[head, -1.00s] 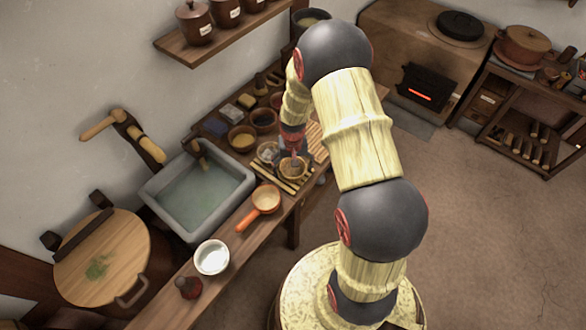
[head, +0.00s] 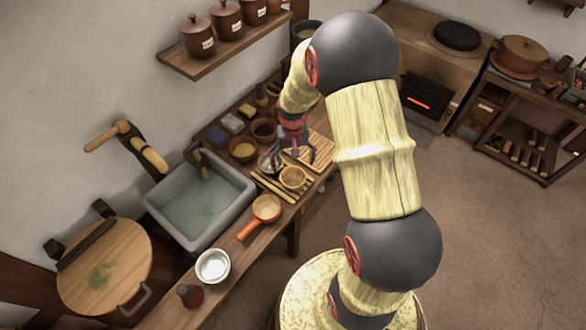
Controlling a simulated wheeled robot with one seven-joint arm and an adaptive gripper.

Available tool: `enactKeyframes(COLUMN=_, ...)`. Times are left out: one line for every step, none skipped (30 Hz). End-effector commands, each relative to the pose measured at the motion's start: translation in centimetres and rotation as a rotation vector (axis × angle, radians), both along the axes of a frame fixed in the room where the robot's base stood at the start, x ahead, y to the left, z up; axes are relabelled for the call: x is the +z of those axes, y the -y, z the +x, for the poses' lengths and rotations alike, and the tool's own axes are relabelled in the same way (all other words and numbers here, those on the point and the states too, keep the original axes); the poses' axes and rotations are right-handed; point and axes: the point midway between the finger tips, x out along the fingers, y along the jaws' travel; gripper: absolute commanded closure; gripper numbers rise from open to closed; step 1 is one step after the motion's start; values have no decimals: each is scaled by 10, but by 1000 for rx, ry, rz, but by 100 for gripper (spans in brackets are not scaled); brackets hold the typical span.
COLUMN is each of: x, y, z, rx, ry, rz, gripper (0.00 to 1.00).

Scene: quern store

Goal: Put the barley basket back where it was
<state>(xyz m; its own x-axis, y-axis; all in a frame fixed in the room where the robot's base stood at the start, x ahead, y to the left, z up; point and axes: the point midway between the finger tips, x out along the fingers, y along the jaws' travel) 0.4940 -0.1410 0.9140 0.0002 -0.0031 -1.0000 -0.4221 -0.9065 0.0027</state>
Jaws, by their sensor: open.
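A small round tan container (head: 292,178), which looks like the barley basket, sits upright on the wooden counter (head: 225,255), at the right end of a slatted wooden rack (head: 272,188). Its contents look brownish but are too small to tell. My gripper (head: 292,158) is open and empty, with its fingers spread, just behind and above the basket in the picture. The fingers look clear of it. A glassy or grey bowl (head: 267,163) stands beside the left finger and is partly hidden by it.
A slatted board (head: 322,150) lies right of the gripper. Bowls of yellow (head: 243,149) and dark (head: 264,130) contents stand behind left. An orange-handled pan (head: 265,208), a white bowl (head: 212,266) and a stone sink (head: 200,205) are nearer. A jar shelf (head: 225,47) hangs above.

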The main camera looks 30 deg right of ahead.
Motion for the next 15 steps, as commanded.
enactKeyframes(x=6, y=0, z=0, rx=0, ry=-1, rz=0, gripper=14)
enactKeyframes(x=9, y=0, z=0, rx=0, ry=0, rz=0, gripper=14)
enactKeyframes(x=12, y=0, z=0, rx=0, ry=0, rz=0, gripper=14)
enactKeyframes(x=14, y=0, z=0, rx=0, ry=1, rz=0, gripper=14)
enactKeyframes(x=17, y=0, z=0, rx=1, ry=3, rz=-1, gripper=14)
enactKeyframes(x=22, y=-2, z=1, rx=5, ry=7, rz=-2, gripper=14)
enactKeyframes(x=28, y=-3, z=1, rx=9, ry=12, rz=-3, gripper=14)
enactKeyframes(x=35, y=-5, z=1, rx=15, ry=18, rz=-5, gripper=14)
enactKeyframes(x=49, y=-9, z=1, rx=26, ry=33, rz=-10, gripper=14)
enactKeyframes(x=61, y=-13, z=1, rx=37, ry=45, rz=-13, gripper=14)
enactKeyframes(x=75, y=-18, z=0, rx=49, ry=60, rz=-17, gripper=14)
enactKeyframes(x=96, y=-25, z=-3, rx=67, ry=82, rz=-23, gripper=14)
enactKeyframes(x=113, y=-31, z=-6, rx=84, ry=99, rz=-28, gripper=14)
enactKeyframes(x=130, y=-37, z=-10, rx=101, ry=118, rz=-33, gripper=14)
enactKeyframes(x=153, y=-46, z=-17, rx=123, ry=143, rz=-39, gripper=14)
